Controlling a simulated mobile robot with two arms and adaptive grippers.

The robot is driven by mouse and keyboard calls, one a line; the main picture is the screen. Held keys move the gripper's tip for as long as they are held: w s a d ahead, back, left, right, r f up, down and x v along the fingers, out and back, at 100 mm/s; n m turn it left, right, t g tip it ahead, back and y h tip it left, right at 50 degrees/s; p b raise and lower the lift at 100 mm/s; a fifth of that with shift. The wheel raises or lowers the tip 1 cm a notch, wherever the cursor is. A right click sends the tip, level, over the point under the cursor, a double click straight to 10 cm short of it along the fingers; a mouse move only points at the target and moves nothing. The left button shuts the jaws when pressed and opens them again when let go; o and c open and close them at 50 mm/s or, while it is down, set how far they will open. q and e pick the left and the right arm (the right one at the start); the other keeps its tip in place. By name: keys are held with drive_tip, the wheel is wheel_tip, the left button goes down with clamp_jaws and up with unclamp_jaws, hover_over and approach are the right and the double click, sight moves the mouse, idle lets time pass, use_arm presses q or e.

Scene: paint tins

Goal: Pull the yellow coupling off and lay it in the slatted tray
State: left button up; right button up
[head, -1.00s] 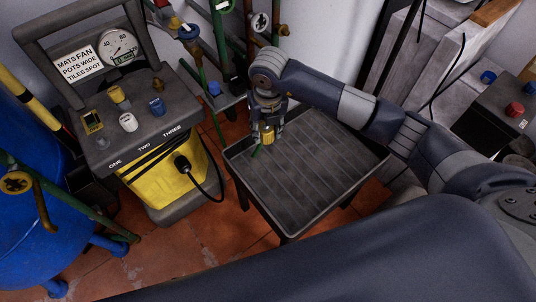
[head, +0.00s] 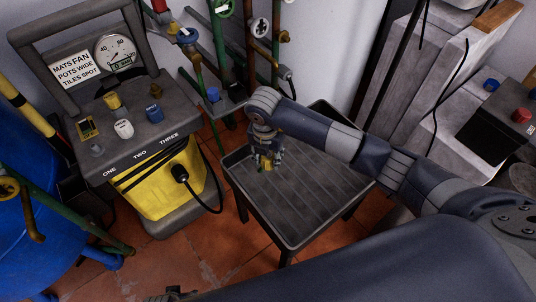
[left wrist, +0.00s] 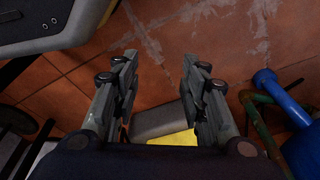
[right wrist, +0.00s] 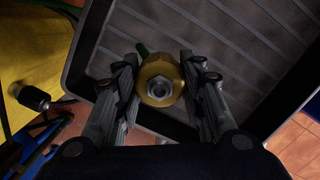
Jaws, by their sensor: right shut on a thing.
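The yellow coupling (right wrist: 160,82) is a round brass-yellow piece with a grey hex centre, seen end-on in the right wrist view. My right gripper (right wrist: 160,88) is shut on it, one finger on each side. In the head view my right gripper (head: 266,164) is over the back left part of the slatted tray (head: 300,205). The coupling is mostly hidden there by the fingers, and I cannot tell whether it touches the slats. My left gripper (left wrist: 165,85) is open and empty above the tiled floor.
A grey and yellow machine (head: 165,190) with a black plug and cable stands left of the tray. Green and brown pipes (head: 250,45) rise behind it. A blue tank (head: 25,240) stands far left. The tray's middle and front are clear.

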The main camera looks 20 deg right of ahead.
wheel_tip(320, 180, down, 4)
drive_tip(key=shift+r+b, duration=0.15)
drive_tip(key=shift+b, duration=1.05)
wheel_tip(320, 180, down, 3)
drive_tip(key=shift+f+b, duration=0.1)
drive_tip(key=shift+b, duration=1)
use_arm(q)
wheel_tip(320, 180, up, 17)
drive_tip(key=w+t, duration=0.1)
drive_tip(key=w, duration=0.1)
drive_tip(key=shift+w, duration=0.4)
use_arm(e)
drive_tip(key=shift+f, duration=0.25)
use_arm(q)
drive_tip(key=shift+r, duration=0.1)
use_arm(e)
drive_tip(key=shift+f, duration=0.15)
use_arm(q)
drive_tip(key=shift+b, duration=0.3)
use_arm(e)
drive_tip(key=shift+f, duration=0.25)
use_arm(q)
drive_tip(key=shift+s+r, duration=0.25)
drive_tip(key=shift+r, duration=0.25)
use_arm(e)
drive_tip(key=shift+f, duration=0.15)
use_arm(q)
drive_tip(key=shift+s+b, duration=0.1)
drive_tip(key=shift+b, duration=0.2)
